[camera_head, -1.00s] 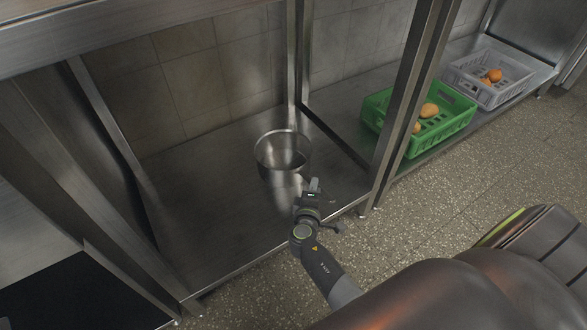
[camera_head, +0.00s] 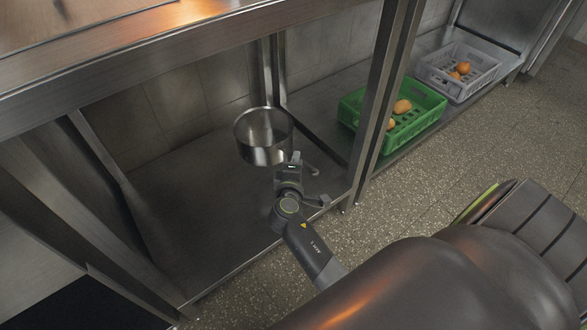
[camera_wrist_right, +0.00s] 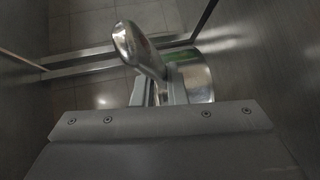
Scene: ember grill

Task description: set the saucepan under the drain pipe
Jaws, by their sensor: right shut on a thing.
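The saucepan (camera_head: 266,155) is a shiny steel pot, upright with its mouth up, over the lower shelf of the steel bench. My right gripper (camera_head: 290,170) is at its near right side, shut on its handle. In the right wrist view the handle (camera_wrist_right: 140,50) rises between the jaws, and part of the saucepan's shiny wall (camera_wrist_right: 192,75) shows behind. I cannot tell for sure whether its base touches the shelf. I cannot make out the drain pipe in either view. My left gripper is not in view.
The lower shelf (camera_head: 200,215) is bare to the left of the saucepan. A steel post (camera_head: 378,100) stands to its right, and the bench top (camera_head: 130,55) overhangs above. Beyond the post are a green crate (camera_head: 425,118) and a grey crate (camera_head: 480,85) with round orange-brown items.

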